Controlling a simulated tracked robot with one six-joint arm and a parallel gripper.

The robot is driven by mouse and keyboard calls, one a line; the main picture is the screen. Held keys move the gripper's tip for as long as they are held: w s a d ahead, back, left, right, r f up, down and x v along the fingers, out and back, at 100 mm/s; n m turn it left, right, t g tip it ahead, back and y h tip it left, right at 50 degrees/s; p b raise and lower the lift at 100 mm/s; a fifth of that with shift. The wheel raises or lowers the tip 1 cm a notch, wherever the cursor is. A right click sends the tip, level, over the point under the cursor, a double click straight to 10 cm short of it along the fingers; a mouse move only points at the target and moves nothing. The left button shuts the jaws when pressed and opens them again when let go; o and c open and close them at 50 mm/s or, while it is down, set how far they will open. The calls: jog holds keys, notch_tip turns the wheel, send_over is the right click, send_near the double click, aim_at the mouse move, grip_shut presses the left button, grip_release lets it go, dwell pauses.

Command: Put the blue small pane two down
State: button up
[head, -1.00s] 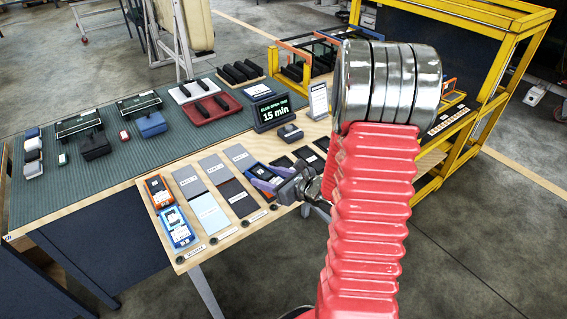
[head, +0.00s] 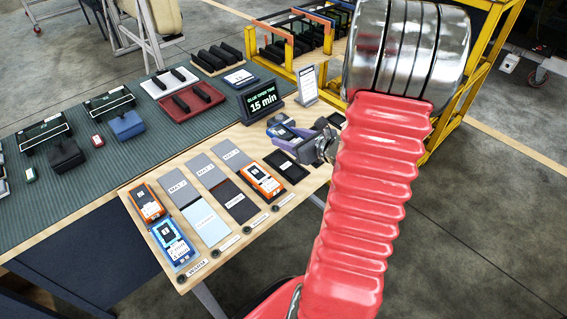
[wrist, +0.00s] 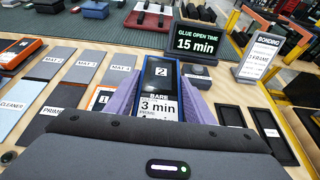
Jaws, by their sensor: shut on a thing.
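A blue-edged small pane (wrist: 160,88) fills the middle of the wrist view. In the head view the held pane (head: 284,128) is partly hidden by the gripper, over the far right of the wooden board (head: 275,215). I cannot tell how high it is above the board. An orange piece (head: 262,182) marked "1" in the wrist view (wrist: 100,98) lies left of and nearer than the held pane.
The board bears grey mats (head: 172,192), a light blue panel (head: 205,224), a dark panel (head: 237,200), an orange piece (head: 146,203) and a blue piece (head: 172,243). Dark slots (head: 287,166) lie right. A timer screen (head: 262,100), a bonding sign (head: 308,84) and a yellow trolley (head: 275,58) stand behind.

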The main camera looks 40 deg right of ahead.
jog(key=shift+w+a, duration=0.2)
jog(key=shift+w, duration=0.05)
jog(key=shift+a+f, duration=0.1)
jog(key=shift+f, duration=0.45)
send_over(286, 166)
jog(key=shift+w+f, duration=0.1)
jog(key=shift+f, duration=2.25)
jog(key=shift+f, duration=0.1)
jog(key=shift+f, duration=2)
jog(key=shift+f, duration=0.1)
jog(key=o, duration=1.2)
